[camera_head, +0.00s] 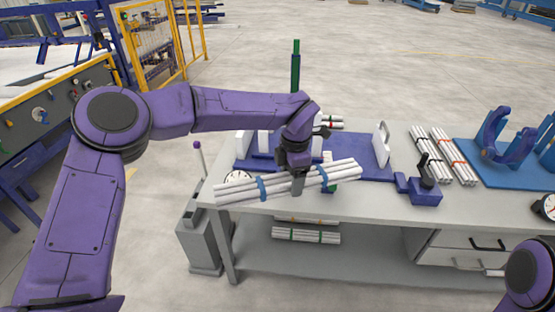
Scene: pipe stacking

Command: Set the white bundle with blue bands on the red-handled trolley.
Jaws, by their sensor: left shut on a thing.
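The white bundle with blue bands (240,192) is a set of long white pipes with two blue bands. My left gripper (297,186) is shut on it near its middle, between the bands. Part of the bundle is hidden behind the gripper. The red-handled trolley is not in view. Only a purple part of my right arm shows at the lower right; its gripper is out of the picture.
The grey workbench (375,202) holds a blue fixture (360,150), a clamp (427,190) and other white bundles (445,155). A green-banded bundle (305,236) lies on the lower shelf. A grey bin (200,240) stands at its left. Yellow fencing (160,45) is behind; open floor lies beyond the bench.

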